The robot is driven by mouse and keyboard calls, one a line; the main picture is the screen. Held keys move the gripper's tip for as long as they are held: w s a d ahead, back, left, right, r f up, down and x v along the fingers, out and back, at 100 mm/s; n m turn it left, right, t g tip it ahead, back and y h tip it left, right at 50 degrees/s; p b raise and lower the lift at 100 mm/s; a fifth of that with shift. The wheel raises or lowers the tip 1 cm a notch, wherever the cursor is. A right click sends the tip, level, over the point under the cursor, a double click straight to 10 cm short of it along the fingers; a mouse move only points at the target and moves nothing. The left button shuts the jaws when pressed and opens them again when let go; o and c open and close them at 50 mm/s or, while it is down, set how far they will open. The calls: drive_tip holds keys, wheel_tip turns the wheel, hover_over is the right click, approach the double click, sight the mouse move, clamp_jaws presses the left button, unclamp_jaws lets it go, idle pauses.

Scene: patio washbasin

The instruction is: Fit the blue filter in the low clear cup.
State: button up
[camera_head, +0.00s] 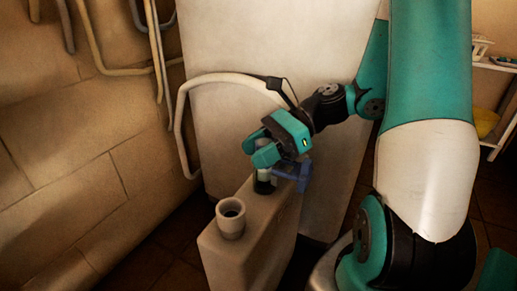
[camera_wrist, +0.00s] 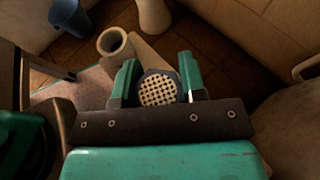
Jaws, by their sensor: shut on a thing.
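My gripper (camera_head: 264,165) is shut on a round piece that I take for the filter (camera_wrist: 159,90). In the wrist view it shows a pale perforated face and a grey rim between the two green fingers; little blue shows on it. In the head view the piece is upright over the far part of a pale block. A dark, glassy short section (camera_head: 264,187) sits directly below the fingers. I cannot tell whether it is part of the held piece or the clear cup around its lower end.
A pale open-mouthed collar (camera_head: 231,218) stands on the near end of the pale block (camera_head: 245,253); it also shows in the wrist view (camera_wrist: 115,45). A blue object (camera_head: 300,175) is just right of my gripper. A white hose (camera_head: 182,120) arches behind, against a pale panel.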

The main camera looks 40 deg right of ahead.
drive_tip(key=shift+f, duration=0.35)
drive_tip(key=o, duration=0.7)
